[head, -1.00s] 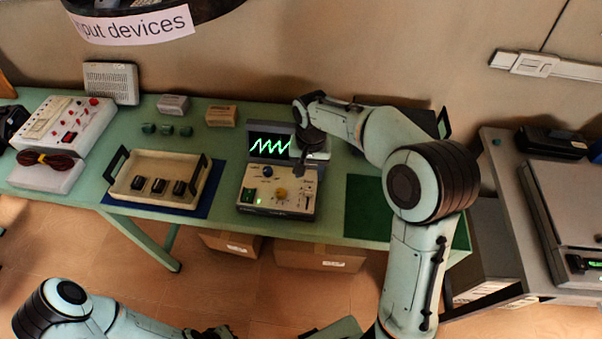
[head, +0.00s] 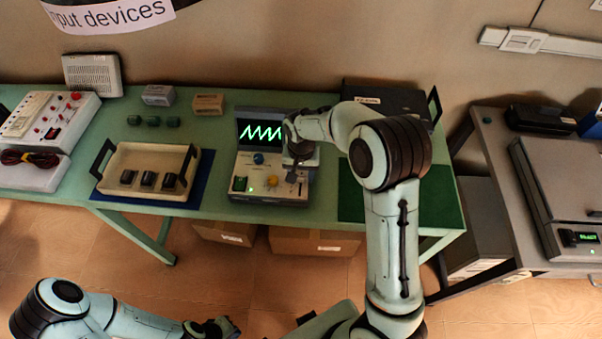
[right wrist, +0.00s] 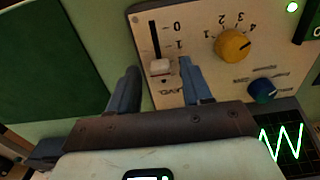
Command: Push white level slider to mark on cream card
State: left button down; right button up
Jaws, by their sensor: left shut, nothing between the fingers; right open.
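In the head view my right gripper (head: 298,168) hides the slider. My left gripper (head: 217,328) is shut and empty at the bottom, away from the table.
A yellow knob (right wrist: 232,45) and a blue knob (right wrist: 262,90) are close to the right finger. The screen (head: 262,133) with a green wave stands behind the panel. A tray (head: 112,184) of black blocks lies left; a green mat (head: 350,205) lies clear on the right.

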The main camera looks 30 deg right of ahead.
jog(key=shift+f, duration=0.15)
